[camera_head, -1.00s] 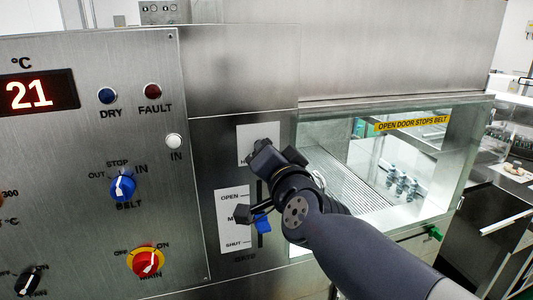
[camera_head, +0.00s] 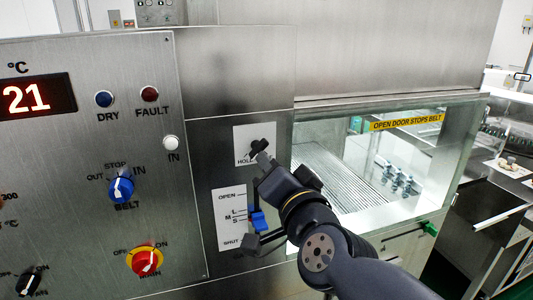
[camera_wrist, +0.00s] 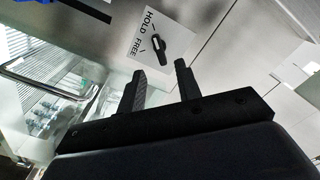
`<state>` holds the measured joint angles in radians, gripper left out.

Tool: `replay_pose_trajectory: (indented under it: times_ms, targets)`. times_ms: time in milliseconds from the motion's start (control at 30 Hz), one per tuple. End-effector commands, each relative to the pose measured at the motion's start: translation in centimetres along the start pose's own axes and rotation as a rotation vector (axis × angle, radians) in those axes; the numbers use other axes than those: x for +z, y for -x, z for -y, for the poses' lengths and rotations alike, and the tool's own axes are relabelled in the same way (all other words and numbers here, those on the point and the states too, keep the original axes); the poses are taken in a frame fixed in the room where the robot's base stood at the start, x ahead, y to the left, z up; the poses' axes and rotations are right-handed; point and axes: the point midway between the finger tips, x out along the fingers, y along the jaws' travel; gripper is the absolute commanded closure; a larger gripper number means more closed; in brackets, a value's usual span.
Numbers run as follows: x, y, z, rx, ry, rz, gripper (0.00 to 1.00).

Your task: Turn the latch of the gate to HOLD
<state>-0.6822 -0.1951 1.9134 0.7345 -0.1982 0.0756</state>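The latch is a black knob (camera_head: 262,146) on a white plate (camera_head: 241,133) marked HOLD, above the gate's slot. In the wrist view the knob (camera_wrist: 159,48) stands out from the plate between the HOLD and FREE labels; I cannot tell for sure which mark it points to. My gripper (camera_head: 264,160) is just below and in front of the knob in the head view. In the wrist view my gripper (camera_wrist: 158,66) is open, its two fingers apart and empty, with the knob beyond their tips, in line with the gap. I see no clear contact.
A glass window (camera_head: 350,180) lies to the right. The control panel (camera_head: 70,150) with the belt knob (camera_head: 121,188) is to the left.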

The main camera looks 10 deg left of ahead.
Motion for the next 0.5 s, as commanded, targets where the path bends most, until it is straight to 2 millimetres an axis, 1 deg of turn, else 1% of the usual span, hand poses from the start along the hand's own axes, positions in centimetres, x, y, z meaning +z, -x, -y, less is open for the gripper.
replay_pose_trajectory:
  times_ms: [33,200,333,500]
  targets:
    - [-0.3,1.0,0.3,-0.002,-0.002,0.0,0.67]
    - [-0.2,3.1,0.2,-0.002,-0.001,0.001,0.67]
    - [-0.1,4.0,0.1,-0.001,-0.002,0.0,0.67]
    - [0.0,4.4,0.0,0.0,0.0,0.0,0.67]
